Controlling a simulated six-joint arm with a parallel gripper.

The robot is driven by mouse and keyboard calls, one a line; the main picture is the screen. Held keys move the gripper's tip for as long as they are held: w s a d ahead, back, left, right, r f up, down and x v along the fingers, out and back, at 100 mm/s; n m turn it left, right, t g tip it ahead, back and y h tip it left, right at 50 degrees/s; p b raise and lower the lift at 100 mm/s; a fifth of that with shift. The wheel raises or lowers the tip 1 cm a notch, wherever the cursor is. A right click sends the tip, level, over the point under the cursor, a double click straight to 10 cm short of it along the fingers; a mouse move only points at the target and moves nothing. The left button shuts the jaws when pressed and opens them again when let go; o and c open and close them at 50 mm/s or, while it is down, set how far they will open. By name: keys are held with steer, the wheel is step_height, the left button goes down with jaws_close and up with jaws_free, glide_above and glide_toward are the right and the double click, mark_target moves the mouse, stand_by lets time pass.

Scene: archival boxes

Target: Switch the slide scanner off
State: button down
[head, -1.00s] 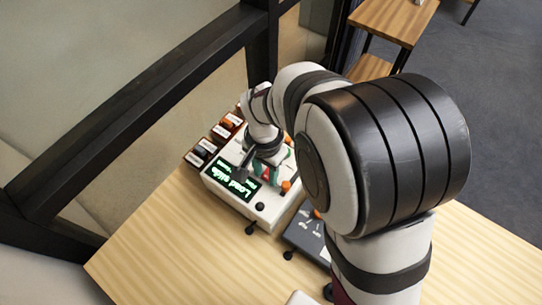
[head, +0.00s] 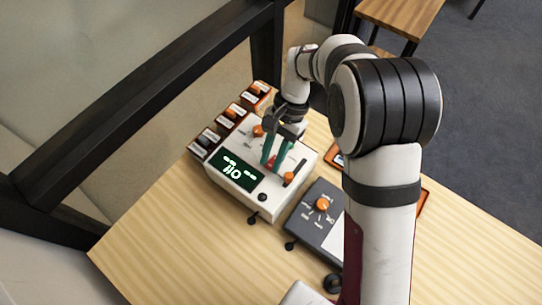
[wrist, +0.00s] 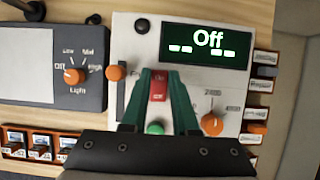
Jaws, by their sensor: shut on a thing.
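The slide scanner (head: 234,150) is a white box on the wooden table. Its dark display (wrist: 207,47) reads "Off" with dashes in the wrist view. A red rocker switch (wrist: 159,88) marked On and Off sits on its top panel. My gripper (head: 271,164) points down at the panel, and its green fingers (wrist: 162,74) are closed around the red switch, one on each side. A green button (wrist: 155,128) shows between the fingers, nearer my wrist. An orange dial (wrist: 212,123) with numbers lies to the right of the fingers there.
A dark grey light box (head: 318,222) with an orange knob (wrist: 74,76) stands beside the scanner. Small labelled slide boxes (head: 226,120) line the scanner's far left side. An orange slider knob (wrist: 115,73) is close to the fingers. The table front is clear.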

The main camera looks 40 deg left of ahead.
steer(key=c, duration=0.7)
jaws_free()
steer(key=v, duration=1.5)
steer(key=shift+w+r, duration=0.2)
steer(key=shift+r, duration=0.15)
